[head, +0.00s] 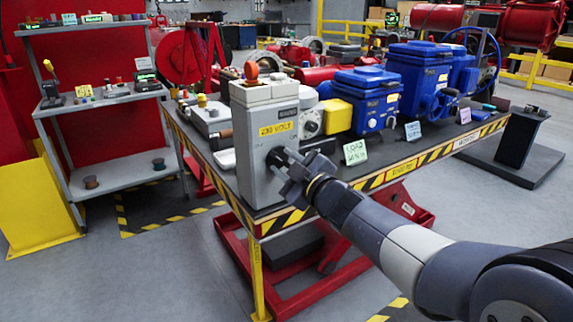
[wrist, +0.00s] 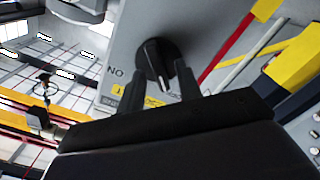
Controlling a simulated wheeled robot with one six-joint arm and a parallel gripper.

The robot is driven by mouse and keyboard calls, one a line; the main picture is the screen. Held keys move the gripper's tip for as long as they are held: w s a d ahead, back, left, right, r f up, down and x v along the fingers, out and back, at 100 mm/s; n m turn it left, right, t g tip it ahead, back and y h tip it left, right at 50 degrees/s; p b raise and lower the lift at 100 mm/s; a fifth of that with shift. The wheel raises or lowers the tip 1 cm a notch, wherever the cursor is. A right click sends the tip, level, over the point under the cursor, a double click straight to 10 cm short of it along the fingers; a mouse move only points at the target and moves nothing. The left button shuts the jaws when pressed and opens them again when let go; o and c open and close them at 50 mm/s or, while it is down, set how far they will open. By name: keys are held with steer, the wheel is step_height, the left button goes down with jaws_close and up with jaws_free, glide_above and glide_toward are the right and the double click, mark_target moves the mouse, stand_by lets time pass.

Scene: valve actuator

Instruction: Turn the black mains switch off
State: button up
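The black mains switch (wrist: 154,60) is a round knob with a white line on a grey panel. In the wrist view the line points down the picture, towards my gripper. The letters "NO" (wrist: 115,72) stand left of it, perhaps an upside-down "ON". My gripper (wrist: 160,78) is open, one finger on each side of the knob's lower part. I cannot tell whether the fingers touch it. In the head view my gripper (head: 280,162) is at the front of the grey box (head: 257,185) labelled 230 VOLT and largely hides the switch.
The grey box stands at the near corner of a striped-edge workbench (head: 385,176). Blue valve actuators (head: 362,103), a yellow block (head: 337,116) and a small green sign (head: 355,152) are to its right. A shelf trolley (head: 113,171) stands left, with open floor between.

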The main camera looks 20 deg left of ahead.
steer(key=shift+d, duration=0.1)
steer(key=p+v, duration=0.1)
steer(key=v, duration=0.9)
steer(key=shift+s+d, duration=0.2)
steer(key=b+x, duration=0.1)
steer(key=x, duration=1)
steer(key=shift+s, duration=0.1)
steer(key=shift+d, duration=0.1)
